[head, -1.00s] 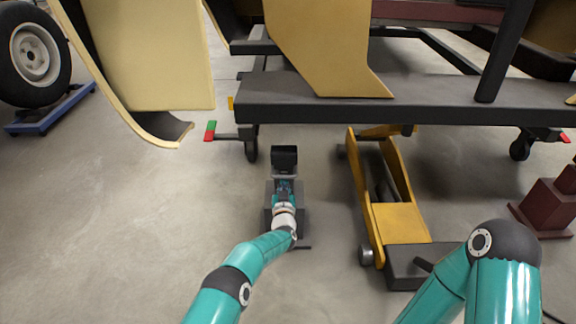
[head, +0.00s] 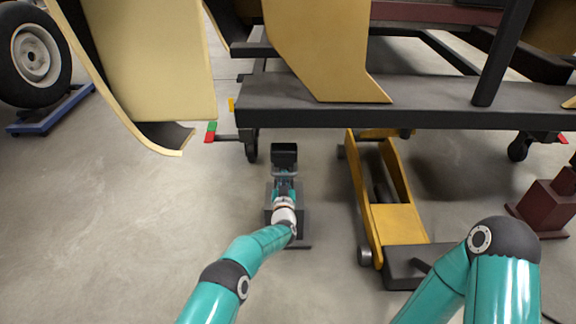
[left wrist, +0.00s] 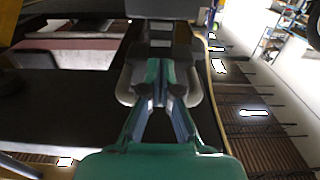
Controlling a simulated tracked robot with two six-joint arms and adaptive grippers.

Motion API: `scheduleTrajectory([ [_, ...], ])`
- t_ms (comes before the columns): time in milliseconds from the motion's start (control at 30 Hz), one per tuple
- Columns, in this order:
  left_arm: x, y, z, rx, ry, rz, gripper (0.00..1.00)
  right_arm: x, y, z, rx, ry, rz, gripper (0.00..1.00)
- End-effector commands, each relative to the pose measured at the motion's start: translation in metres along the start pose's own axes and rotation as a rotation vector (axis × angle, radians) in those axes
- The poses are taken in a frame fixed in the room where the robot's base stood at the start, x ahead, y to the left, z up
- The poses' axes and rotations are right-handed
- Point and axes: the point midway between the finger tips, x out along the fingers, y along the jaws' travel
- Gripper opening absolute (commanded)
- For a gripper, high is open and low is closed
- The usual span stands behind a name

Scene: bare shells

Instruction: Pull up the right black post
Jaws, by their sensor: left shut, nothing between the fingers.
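A black post (head: 284,153) with a blocky head stands on a dark grey stand (head: 302,225) below the front edge of the black frame. It appears to be the task's post, but no second black post shows clearly beside it. My left gripper (head: 284,180) is just in front of the post's head, and my left arm hides much of the stand. In the left wrist view my left gripper (left wrist: 164,92) is shut with nothing between its fingers, pointing at a dark block. Whether the fingers touch the post is unclear. My right gripper is not in view; only my right arm shows.
A yellow floor jack (head: 395,220) stands right of the post. The black frame beam (head: 420,115) runs overhead, with a caster (head: 251,147) to the left. A dark red stand (head: 545,207) is far right. A wheel on a blue dolly (head: 52,110) is far left. The left floor is clear.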

Motion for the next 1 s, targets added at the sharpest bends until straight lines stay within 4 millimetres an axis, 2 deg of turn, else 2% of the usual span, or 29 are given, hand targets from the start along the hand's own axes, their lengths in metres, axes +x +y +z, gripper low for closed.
scheduleTrajectory([
  [33, 0.001, 0.0, -0.009, 0.0, 0.005, -0.001, 0.0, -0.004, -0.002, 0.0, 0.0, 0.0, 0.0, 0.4],
  [1000, 0.001, 0.0, -0.067, 0.0, 0.007, -0.001, 0.0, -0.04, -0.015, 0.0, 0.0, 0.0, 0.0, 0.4],
])
